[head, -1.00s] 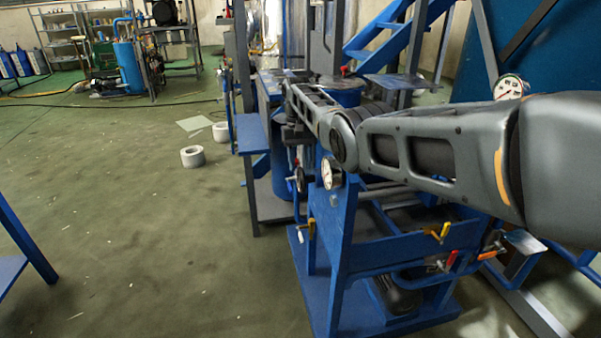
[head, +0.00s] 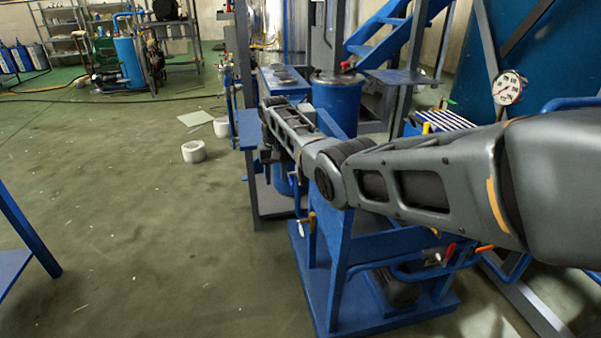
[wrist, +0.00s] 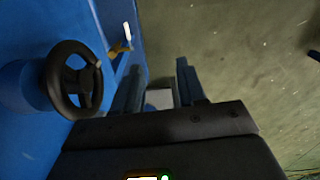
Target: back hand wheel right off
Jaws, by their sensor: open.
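A black hand wheel (wrist: 75,80) shows at the left of the wrist view, in front of a blue body. I cannot tell whether it is the back one. My gripper (wrist: 160,88) is open, with its two fingers apart and nothing seen held between them. The wheel is to the left of the fingers, apart from them. In the head view my gripper (head: 268,155) is small and dark at the far end of my arm, beside the blue frame. I cannot make out the wheel in the head view; my arm covers part of the frame.
A yellow valve handle (wrist: 120,47) lies close to the wheel and fingers. The blue frame (head: 340,265) stands below my arm, with a blue drum (head: 338,100) behind it. A pressure gauge (head: 508,88) is at the right. The floor (head: 150,240) to the left is mostly clear.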

